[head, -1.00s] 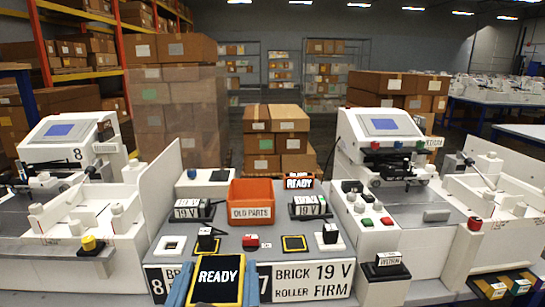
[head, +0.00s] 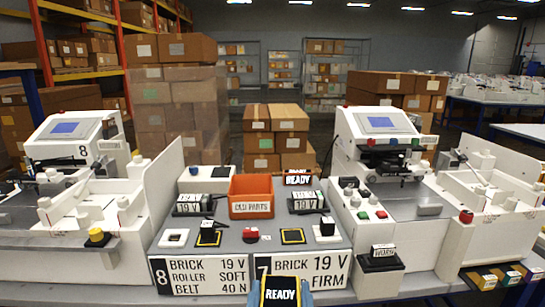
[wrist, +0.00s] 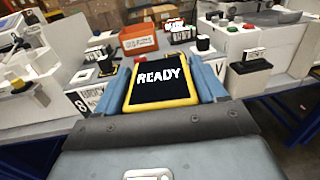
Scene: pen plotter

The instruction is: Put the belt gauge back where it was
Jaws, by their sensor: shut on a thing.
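My gripper (head: 280,292) is shut on a black-screened device with a yellow frame (head: 281,294), whose screen reads READY. It seems to be the belt gauge, though no name shows on it. In the wrist view the gauge (wrist: 160,82) sits between my blue fingers, face to the camera. It is in front of the grey workbench (head: 262,245), at the bottom of the head view. A yellow-edged black square (head: 293,236) on the bench is bare. Another yellow-edged square (head: 208,239) at the left has a black-and-white thing at it.
An orange OLD PARTS bin (head: 251,197) stands mid-bench, with 19 V bricks (head: 307,203) beside it and a READY display (head: 297,180) behind. A red-topped part (head: 250,235) sits between the squares. White machines flank the bench. Label cards (head: 300,274) cover its front.

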